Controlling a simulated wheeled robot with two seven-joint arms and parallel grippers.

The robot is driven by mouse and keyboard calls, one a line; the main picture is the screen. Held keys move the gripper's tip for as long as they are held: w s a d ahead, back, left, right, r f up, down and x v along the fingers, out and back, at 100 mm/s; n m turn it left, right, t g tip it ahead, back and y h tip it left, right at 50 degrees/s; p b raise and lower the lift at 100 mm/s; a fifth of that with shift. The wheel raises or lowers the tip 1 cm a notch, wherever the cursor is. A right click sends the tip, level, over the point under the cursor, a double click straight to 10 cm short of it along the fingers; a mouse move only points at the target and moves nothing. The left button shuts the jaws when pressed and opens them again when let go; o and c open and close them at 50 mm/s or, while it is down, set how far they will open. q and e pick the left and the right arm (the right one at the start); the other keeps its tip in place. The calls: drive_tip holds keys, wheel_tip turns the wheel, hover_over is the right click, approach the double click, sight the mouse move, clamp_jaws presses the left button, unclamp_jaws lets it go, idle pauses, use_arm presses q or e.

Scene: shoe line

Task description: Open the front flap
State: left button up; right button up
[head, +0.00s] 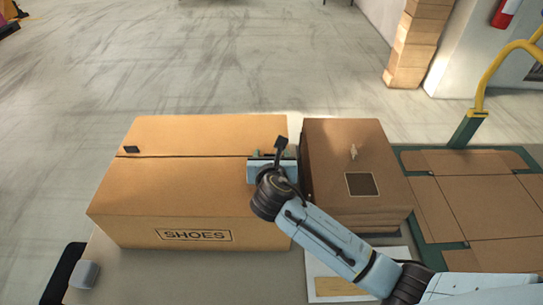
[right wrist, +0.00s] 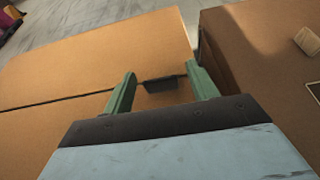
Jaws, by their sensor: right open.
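The brown shoe box (head: 190,190) marked "SHOES" stands on the table at centre left. Its top is closed, with a dark seam running across it. The front flap (head: 170,185) lies flat on the near side of the seam. A black tab (head: 132,149) sits at the seam's left end. My right gripper (head: 268,155) is over the box's right end, with its fingers apart. In the right wrist view, a second black tab (right wrist: 164,85) shows between the open green fingers (right wrist: 160,72); whether they touch it I cannot tell. My left gripper is not in view.
A second closed brown box (head: 335,150) stands close on the right, with a narrow gap between. Flat cardboard (head: 480,200) lies in a green frame further right. A white sheet (head: 330,290) lies in front. A small grey block (head: 84,275) is at the near left.

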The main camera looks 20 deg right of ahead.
drive_tip(key=shift+w+d+f, duration=0.1)
drive_tip(key=shift+w, duration=0.2)
